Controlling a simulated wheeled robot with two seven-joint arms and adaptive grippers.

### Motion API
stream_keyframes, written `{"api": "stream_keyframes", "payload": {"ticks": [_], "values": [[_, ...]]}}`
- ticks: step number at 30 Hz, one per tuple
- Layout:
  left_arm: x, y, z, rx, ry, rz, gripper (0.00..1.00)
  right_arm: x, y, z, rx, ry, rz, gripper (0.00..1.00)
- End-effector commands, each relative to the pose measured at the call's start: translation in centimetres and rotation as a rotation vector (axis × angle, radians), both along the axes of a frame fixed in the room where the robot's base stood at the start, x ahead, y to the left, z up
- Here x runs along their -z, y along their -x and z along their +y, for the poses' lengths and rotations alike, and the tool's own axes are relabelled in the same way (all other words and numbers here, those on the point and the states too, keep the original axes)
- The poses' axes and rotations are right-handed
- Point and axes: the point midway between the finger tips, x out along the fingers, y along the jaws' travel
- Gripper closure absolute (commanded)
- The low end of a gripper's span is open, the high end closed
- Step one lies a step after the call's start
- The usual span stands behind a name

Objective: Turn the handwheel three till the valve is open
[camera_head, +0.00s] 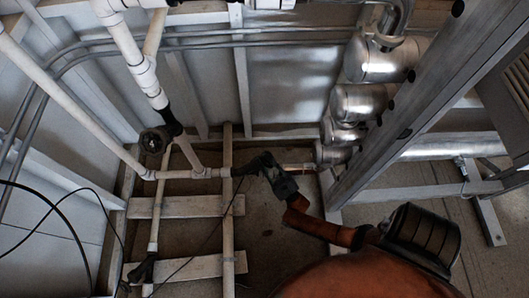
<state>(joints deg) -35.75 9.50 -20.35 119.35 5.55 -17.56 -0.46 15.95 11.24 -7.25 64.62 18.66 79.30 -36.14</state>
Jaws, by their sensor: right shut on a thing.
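My right gripper (264,164) reaches in from the lower right on its orange-brown arm. Its dark fingers are shut on a dark handwheel (243,169) at the end of the white horizontal pipe. The fingers cover much of this wheel, and its turn angle cannot be told. Another black handwheel (154,141) sits on the upright white pipe to the left, apart from the gripper. A further dark valve part (141,271) is low on the left. No number shows on any wheel. My left gripper is not in view.
White pipes (143,72) run down the left and middle. Shiny metal cylinders (358,104) stand at the upper right behind a slanted grey beam (425,100). Pale planks (190,267) cross the floor. Thin black cables (45,205) hang at the left.

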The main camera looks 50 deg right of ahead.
Motion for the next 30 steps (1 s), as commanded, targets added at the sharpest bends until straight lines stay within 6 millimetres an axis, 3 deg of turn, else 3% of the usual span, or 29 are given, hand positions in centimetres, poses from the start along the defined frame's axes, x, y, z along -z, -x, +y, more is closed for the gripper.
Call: {"api": "stream_keyframes", "payload": {"ticks": [6, 17, 30], "values": [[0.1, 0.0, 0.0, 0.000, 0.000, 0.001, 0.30, 0.4, -0.1, 0.3, -0.006, -0.002, 0.012, 0.70], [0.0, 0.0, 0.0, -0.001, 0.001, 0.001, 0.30, 0.5, 0.3, 0.0, 0.000, -0.001, 0.005, 0.69], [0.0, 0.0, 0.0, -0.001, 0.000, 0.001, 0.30, 6.0, 6.2, 0.6, -0.003, -0.001, 0.010, 0.69]]}}
